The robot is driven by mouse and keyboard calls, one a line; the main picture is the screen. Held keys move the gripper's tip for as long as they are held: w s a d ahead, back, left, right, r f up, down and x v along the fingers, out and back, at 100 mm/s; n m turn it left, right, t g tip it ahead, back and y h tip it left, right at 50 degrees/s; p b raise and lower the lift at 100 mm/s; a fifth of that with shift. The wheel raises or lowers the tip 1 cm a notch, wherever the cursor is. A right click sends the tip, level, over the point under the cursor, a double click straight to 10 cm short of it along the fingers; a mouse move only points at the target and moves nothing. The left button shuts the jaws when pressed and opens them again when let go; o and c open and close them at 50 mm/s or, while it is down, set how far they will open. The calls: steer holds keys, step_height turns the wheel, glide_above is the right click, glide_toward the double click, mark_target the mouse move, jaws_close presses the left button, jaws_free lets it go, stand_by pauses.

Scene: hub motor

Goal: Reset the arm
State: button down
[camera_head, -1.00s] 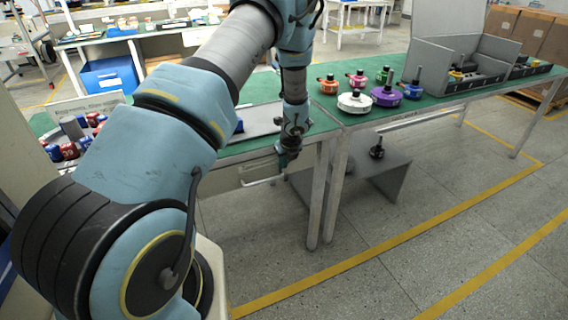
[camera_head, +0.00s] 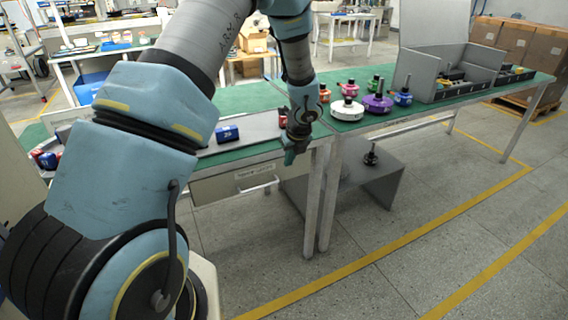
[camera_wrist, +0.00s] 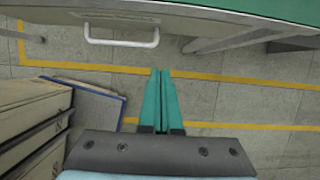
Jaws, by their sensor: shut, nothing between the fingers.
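My gripper (camera_head: 290,156) hangs at the front edge of the green-topped table (camera_head: 255,98), pointing down, with my arm reaching over from the left. In the wrist view its two green fingers (camera_wrist: 160,100) lie close together with nothing between them. Below them is the floor, and a white drawer handle (camera_wrist: 121,40) shows beyond the fingertips.
A blue block (camera_head: 227,133) lies on a grey plate on the table. Several coloured hub motors, such as the purple one (camera_head: 377,104), stand to the right beside an open grey case (camera_head: 432,62). The floor in front (camera_head: 400,240) is clear.

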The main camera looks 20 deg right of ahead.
steer(key=s+a+r+n+g, duration=0.1)
steer(key=s+a+r+n, duration=0.1)
steer(key=a+r+n, duration=0.45)
steer(key=s+a+r+n+g, duration=0.1)
steer(key=s+a+r+n, duration=0.25)
steer(key=a+n, duration=0.6)
steer(key=s+a+r+n+h, duration=0.1)
steer(key=s+a+r+n, duration=0.4)
steer(key=s+a+n, duration=0.6)
steer(key=n, duration=0.5)
steer(key=shift+s+r+n+g, duration=0.3)
steer(key=shift+s+r+g, duration=0.05)
steer(key=shift+r+g, duration=0.05)
